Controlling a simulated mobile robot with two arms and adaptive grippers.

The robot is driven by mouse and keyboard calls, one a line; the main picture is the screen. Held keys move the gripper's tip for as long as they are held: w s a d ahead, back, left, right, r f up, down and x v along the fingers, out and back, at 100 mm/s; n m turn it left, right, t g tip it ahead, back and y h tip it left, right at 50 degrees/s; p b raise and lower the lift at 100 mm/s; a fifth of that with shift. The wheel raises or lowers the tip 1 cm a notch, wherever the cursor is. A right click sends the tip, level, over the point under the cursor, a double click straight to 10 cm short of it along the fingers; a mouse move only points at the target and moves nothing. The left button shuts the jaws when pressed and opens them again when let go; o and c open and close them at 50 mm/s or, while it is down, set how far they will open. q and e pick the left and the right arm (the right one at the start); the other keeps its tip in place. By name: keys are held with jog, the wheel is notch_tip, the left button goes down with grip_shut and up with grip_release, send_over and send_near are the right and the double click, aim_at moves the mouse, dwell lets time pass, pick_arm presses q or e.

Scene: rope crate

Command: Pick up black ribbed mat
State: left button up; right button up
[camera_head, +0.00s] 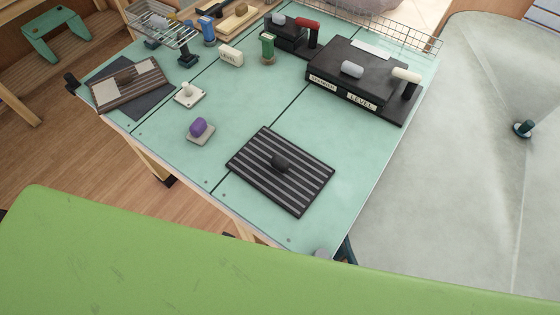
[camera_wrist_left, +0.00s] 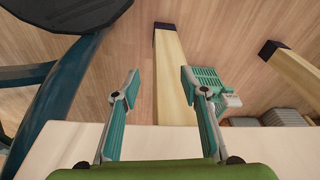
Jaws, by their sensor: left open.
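The black ribbed mat (camera_head: 305,187) lies flat on the pale green table (camera_head: 350,190) near its front edge. It is a dark rectangle with lighter grey stripes, set at an angle. Wooden floor and a pale beam lie beyond the fingers; the mat is not in that view. My right gripper is in neither view.
A purple piece on a small base (camera_head: 198,129) and a white knob on a plate (camera_head: 188,94) stand left of the mat. A black box labelled LEVEL (camera_head: 330,75) stands behind it. A green surface fills the head view's foreground. The table right of the mat is clear.

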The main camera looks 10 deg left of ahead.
pick_arm(q)
jog(key=w+d+r+t+p, duration=0.1)
jog(key=w+r+p, duration=0.15)
jog(key=r, duration=1.35)
jog(key=w+d+r+p, duration=0.1)
jog(key=r+p, duration=0.2)
jog(key=r, duration=1.3)
jog(key=w+d+r+n+h, duration=0.25)
jog(key=w+d, duration=0.45)
jog(key=d, duration=0.4)
notch_tip(320, 180, up, 6)
jog(key=n+g+y, duration=0.3)
jog(key=n, duration=1)
send_over(280, 160)
notch_tip(280, 160, down, 8)
jog(key=shift+w+a+f+p, duration=0.1)
jog(key=shift+w+p, duration=0.05)
jog(key=shift+p, duration=0.25)
jog(key=f, duration=0.2)
jog(key=f+p, duration=0.1)
jog(key=f, duration=0.1)
jog(key=shift+s+f+p, duration=0.2)
jog(key=shift+f+p, duration=0.1)
jog(key=shift+f, duration=0.4)
grip_shut()
